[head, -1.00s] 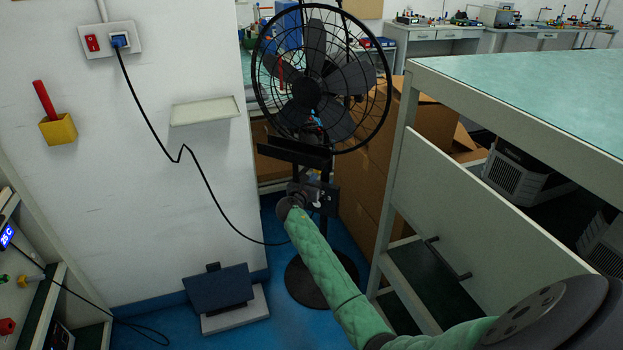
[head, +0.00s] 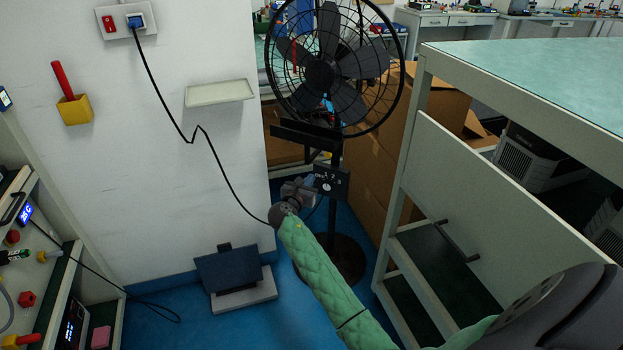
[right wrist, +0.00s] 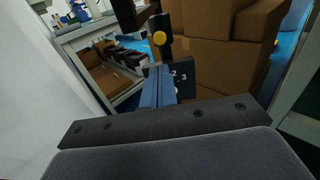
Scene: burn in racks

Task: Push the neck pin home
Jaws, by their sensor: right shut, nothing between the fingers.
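The black fan (head: 335,70) stands on a pole with a round base. In the right wrist view a yellow knob (right wrist: 159,39), which looks like the neck pin, sticks out from the dark neck of the fan. How deep the pin sits cannot be told, and I cannot make it out in the head view. My right gripper (head: 309,184) is just left of the fan's control box (head: 332,182) in the picture. Its blue fingers (right wrist: 159,76) are shut and empty, below the yellow knob in the right wrist view, with a visible gap between. My left gripper is not in view.
A workbench (head: 520,65) with a panel and lower shelf stands close on the right. Cardboard boxes (head: 385,150) are stacked behind the fan. A white wall with a small shelf (head: 219,93) is on the left.

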